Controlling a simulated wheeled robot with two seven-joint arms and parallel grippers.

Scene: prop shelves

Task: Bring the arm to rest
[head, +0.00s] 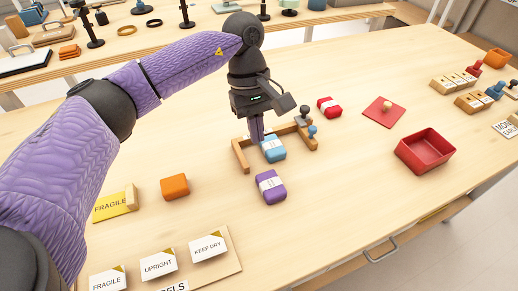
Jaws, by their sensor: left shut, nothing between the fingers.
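My left arm, in a purple sleeve, reaches in from the left of the head view. My left gripper (257,138) points straight down over the middle of the table, its fingers shut with nothing between them. The fingertips are just beside a light blue block (273,149) with a white label; whether they touch it I cannot tell. A wooden frame (240,158) stands around that spot and is partly hidden by the gripper. My right gripper does not show.
A purple block (270,187), an orange block (174,186) and a red block (328,107) lie nearby. A red tray (426,151) and a red pad (384,111) are to the right. Label cards (158,264) stand at the front left. The front middle of the table is clear.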

